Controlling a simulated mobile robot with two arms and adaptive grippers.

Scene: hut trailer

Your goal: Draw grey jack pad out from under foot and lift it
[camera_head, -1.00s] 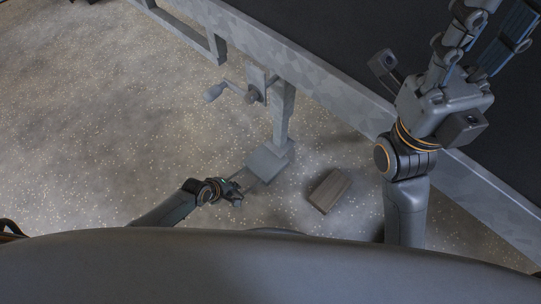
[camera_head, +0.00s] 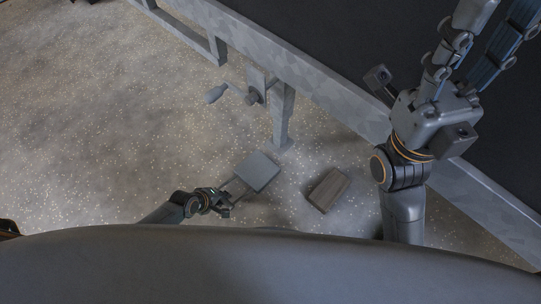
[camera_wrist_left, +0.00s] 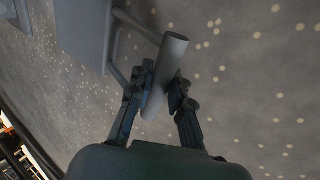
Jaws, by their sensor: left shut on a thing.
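The grey jack pad (camera_head: 257,171) is a flat square plate with a bar handle, and it lies clear of the jack foot (camera_head: 284,144) on the near-left side. My left gripper (camera_head: 222,203) is shut on the pad's handle. In the left wrist view the round handle bar (camera_wrist_left: 165,75) sits between both fingers, and two thin rods run from it to the pad (camera_wrist_left: 82,32) at top left. I cannot tell how high the pad is above the floor. My right gripper (camera_head: 485,45) is open and empty at the upper right, over the dark trailer surface.
A brown block (camera_head: 328,189) lies on the floor right of the pad. The jack leg (camera_head: 283,112) with its crank handle (camera_head: 216,93) hangs from the metal trailer frame (camera_head: 330,100). The speckled floor to the left is clear.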

